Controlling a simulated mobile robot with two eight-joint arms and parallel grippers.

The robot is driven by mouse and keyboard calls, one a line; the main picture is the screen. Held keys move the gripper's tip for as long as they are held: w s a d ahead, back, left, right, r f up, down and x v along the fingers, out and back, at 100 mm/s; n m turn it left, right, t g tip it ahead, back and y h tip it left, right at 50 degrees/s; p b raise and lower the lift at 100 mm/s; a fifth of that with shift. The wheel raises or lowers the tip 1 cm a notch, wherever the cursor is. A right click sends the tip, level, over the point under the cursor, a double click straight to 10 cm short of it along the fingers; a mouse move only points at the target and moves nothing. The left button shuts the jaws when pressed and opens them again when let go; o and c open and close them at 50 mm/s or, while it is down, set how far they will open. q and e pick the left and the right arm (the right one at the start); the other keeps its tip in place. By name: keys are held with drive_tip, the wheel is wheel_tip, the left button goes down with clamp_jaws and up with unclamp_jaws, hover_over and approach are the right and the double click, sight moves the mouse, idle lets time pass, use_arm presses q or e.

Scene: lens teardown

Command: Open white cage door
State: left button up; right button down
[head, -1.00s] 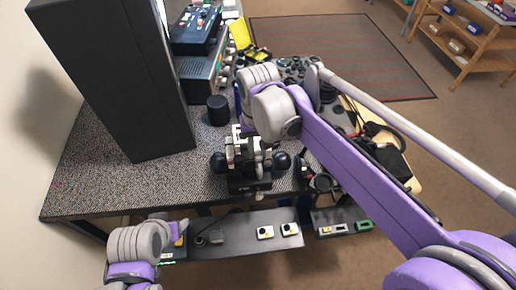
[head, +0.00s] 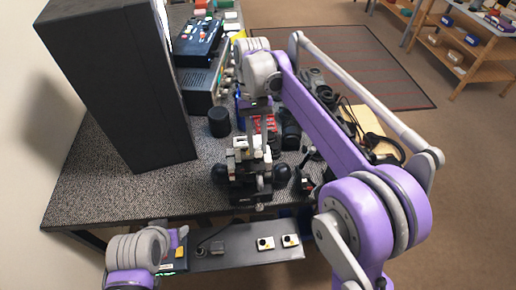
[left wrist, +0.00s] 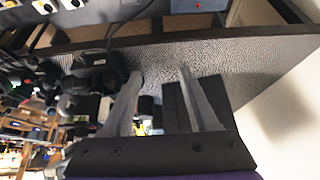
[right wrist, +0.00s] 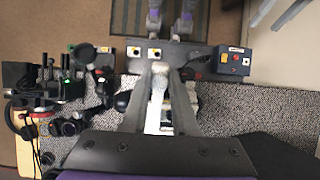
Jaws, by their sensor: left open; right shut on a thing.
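A black device with white parts (head: 247,150) on top and round black knobs at its sides stands at the table's front edge. No white cage door can be made out with certainty. My right gripper (head: 258,132) reaches down at this device from behind, partly hidden by its wrist. In the right wrist view its fingers (right wrist: 160,70) are close together on a small pale part, with white pieces below between them. I cannot tell whether this part is the door. My left gripper (left wrist: 158,90) is open and empty, low in front of the table's left part.
A tall black box (head: 115,85) stands on the table's left. A black cylinder (head: 219,122) stands behind the device. A grey panel with white button boxes (head: 265,243) lies below the front edge. Headphones (head: 385,148) and dark parts crowd the right side.

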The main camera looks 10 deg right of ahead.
sight(256, 145)
idle(0.3)
